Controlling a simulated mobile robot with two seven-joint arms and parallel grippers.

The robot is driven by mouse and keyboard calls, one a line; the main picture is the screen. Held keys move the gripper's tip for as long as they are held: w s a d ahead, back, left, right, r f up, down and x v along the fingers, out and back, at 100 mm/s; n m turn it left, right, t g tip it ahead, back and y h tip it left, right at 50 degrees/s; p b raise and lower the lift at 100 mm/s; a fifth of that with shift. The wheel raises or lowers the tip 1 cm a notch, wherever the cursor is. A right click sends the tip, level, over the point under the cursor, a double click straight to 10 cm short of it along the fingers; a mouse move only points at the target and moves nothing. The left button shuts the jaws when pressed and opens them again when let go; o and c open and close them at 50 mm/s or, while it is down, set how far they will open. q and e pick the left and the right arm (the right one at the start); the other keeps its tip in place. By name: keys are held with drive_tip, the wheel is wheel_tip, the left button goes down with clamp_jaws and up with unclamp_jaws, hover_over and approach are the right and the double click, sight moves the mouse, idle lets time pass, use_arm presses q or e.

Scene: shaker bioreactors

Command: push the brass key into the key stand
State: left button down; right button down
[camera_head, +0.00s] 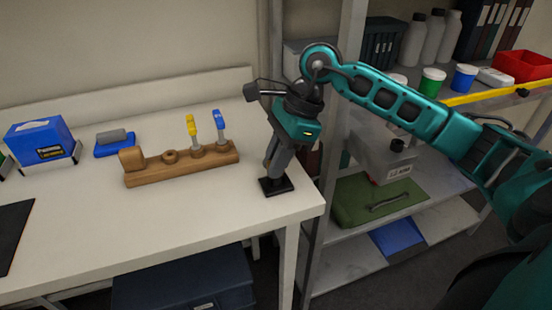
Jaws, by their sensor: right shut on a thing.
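My right gripper (272,168) reaches down at the right front corner of the white table, slightly tilted. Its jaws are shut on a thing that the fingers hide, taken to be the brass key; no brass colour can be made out. Directly beneath the fingertips is a small black square base (277,187), which looks like the key stand. Its slot is hidden, so I cannot tell how far the key is in. My left gripper is not in view.
A wooden rack (180,166) with yellow-handled and blue-handled tools stands left of the gripper. A blue box (38,140) and a blue-and-grey item (114,142) are farther left. A metal shelf unit (333,150) stands close on the right. The table's front middle is clear.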

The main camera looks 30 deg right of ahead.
drive_tip(key=c, duration=1)
unclamp_jaws()
drive_tip(key=v, duration=0.7)
drive_tip(key=shift+d+r, duration=0.15)
drive_tip(key=shift+r, duration=0.15)
